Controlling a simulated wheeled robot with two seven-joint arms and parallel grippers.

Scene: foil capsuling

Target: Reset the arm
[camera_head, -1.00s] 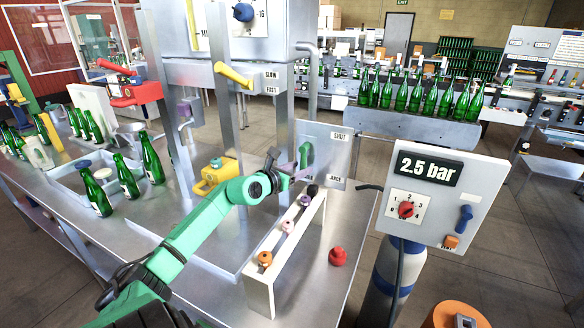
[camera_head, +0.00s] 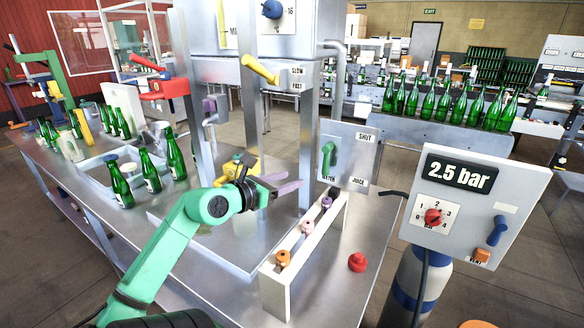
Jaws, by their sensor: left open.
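My left arm (camera_head: 185,225) is green and comes in from the bottom left over the metal table. The right gripper is not in view.
The rack holds several small coloured pieces, and a red knob-like piece (camera_head: 357,262) lies right of it. Green bottles (camera_head: 148,171) stand on the table at left. A 2.5 bar control box (camera_head: 470,200) stands at right. A metal machine frame (camera_head: 185,90) rises behind my arm.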

